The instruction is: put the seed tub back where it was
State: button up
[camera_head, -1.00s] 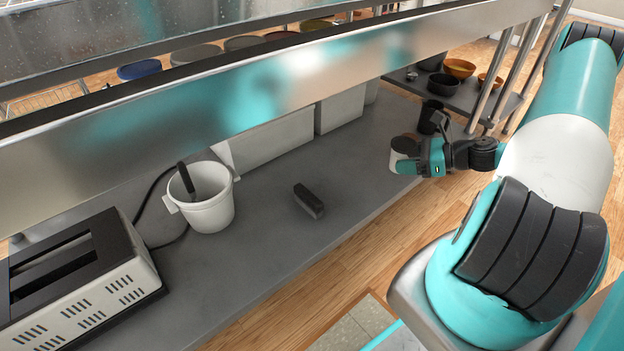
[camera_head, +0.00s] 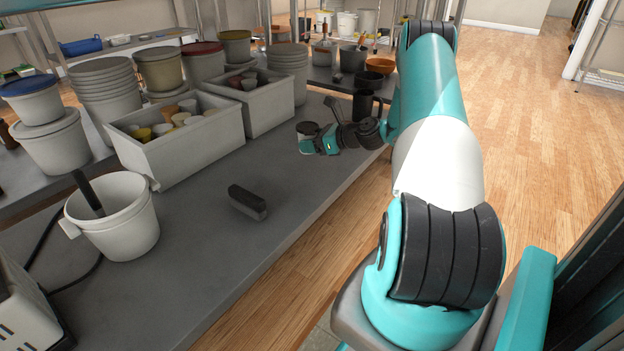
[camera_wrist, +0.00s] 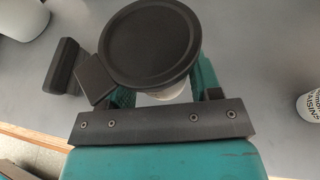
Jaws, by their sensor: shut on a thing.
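The seed tub, a small white tub with a dark round lid, is at the right part of the grey counter in the head view (camera_head: 306,147). Its lid fills the upper middle of the wrist view (camera_wrist: 150,42), hiding most of the white body. My gripper (camera_head: 316,143) is shut on the tub, with a teal finger on each side of it below the lid in the wrist view (camera_wrist: 165,88). The tub looks upright. I cannot tell whether its base touches the counter.
A dark brush-like block (camera_head: 247,202) lies on the counter, left of my gripper. A white bucket (camera_head: 112,220) stands further left. Bins of cups (camera_head: 190,150) line the back. A black mug (camera_head: 366,106) stands close behind my gripper. A white lettered container (camera_wrist: 309,106) is at the wrist view's right edge.

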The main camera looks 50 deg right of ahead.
aim_at(312, 177)
notch_tip(312, 177, down, 9)
jog(key=b, duration=0.4)
jog(key=shift+b, duration=0.4)
jog(key=shift+r, duration=0.1)
jog(key=o, duration=1)
jog(key=shift+o, duration=0.2)
jog(key=p+v, duration=0.7)
jog(key=v, duration=0.3)
jog(key=shift+s+r+p, duration=0.25)
jog(key=shift+p, duration=0.05)
jog(key=shift+s+d, duration=0.25)
jog(key=shift+s, duration=0.5)
